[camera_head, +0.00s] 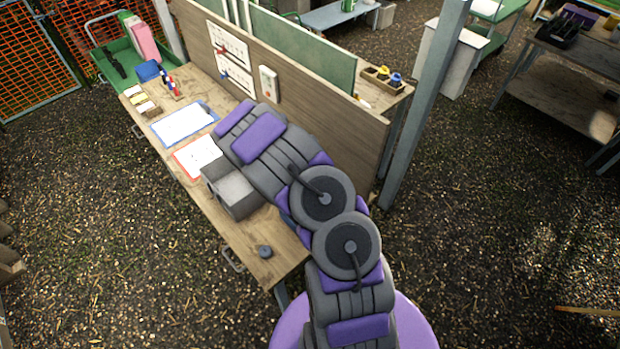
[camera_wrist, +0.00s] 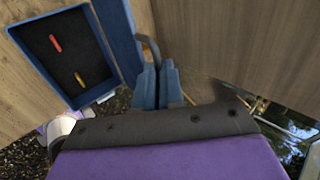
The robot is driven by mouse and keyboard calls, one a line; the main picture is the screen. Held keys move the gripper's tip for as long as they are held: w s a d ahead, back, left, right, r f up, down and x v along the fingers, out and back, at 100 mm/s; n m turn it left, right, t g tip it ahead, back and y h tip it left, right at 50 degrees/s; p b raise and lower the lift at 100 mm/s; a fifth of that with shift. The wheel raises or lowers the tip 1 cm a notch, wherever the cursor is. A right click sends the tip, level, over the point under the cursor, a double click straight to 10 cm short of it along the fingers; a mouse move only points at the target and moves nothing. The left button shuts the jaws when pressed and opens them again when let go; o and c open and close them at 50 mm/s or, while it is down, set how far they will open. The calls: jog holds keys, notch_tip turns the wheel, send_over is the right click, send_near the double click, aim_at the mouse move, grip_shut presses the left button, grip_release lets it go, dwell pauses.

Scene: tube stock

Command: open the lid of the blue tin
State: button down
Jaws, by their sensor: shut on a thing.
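In the wrist view the blue tin (camera_wrist: 97,98) shows its dark inside, with a red piece (camera_wrist: 56,43) and a yellow piece (camera_wrist: 79,79) in it. The blue lid (camera_wrist: 119,38) stands up along the tin's right edge, seen at a steep slant, so the tin is open. A dark curved tab (camera_wrist: 151,50) runs from the lid down to my gripper (camera_wrist: 159,88). The fingers are close together and shut on this tab; their tips partly hide it. In the head view my arm hides the gripper and most of the tin; a small blue part (camera_head: 286,219) shows beside the arm.
The wooden bench (camera_head: 235,240) has a grey box (camera_head: 234,190), a dark round knob-like thing (camera_head: 265,251), a red clipboard (camera_head: 197,157) and a blue clipboard (camera_head: 184,123). A wooden back panel (camera_head: 330,125) closes off the bench's far side. The bench's near-right corner is mostly bare.

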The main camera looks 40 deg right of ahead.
jog(key=shift+r, duration=0.1)
jog(key=c, duration=1.3)
grip_release()
jog(key=shift+a, duration=0.1)
jog(key=shift+o, duration=0.2)
jog(key=v, duration=1.7)
jog(key=shift+a, duration=0.2)
jog(key=shift+r, duration=0.1)
